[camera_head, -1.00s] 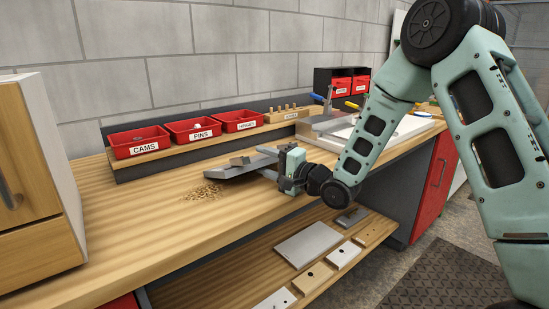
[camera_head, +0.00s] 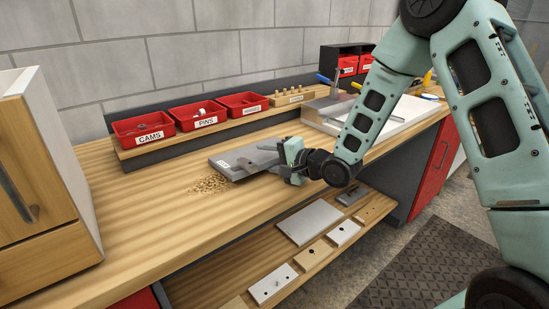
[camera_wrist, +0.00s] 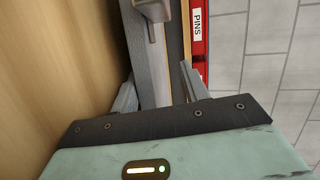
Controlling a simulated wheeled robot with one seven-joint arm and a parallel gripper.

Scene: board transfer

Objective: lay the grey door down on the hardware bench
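The grey door (camera_head: 237,160) is a flat board with a small handle on its upper face. In the head view it lies low over the wooden hardware bench (camera_head: 150,215), looking close to flat; contact along its underside is hard to see. My gripper (camera_head: 277,157) is at the door's right end, just above the bench top. In the wrist view the door (camera_wrist: 148,65) and its handle (camera_wrist: 152,10) show between the two fingers of my gripper (camera_wrist: 160,88). The fingers stand apart, with a gap between the door and the right finger. Part of the door's right end is hidden by my gripper.
Wood shavings (camera_head: 210,184) lie by the door's left edge. Red bins, including the cams bin (camera_head: 143,127) and pins bin (camera_head: 198,114), stand on a raised shelf behind. A wooden cabinet (camera_head: 40,170) is at left.

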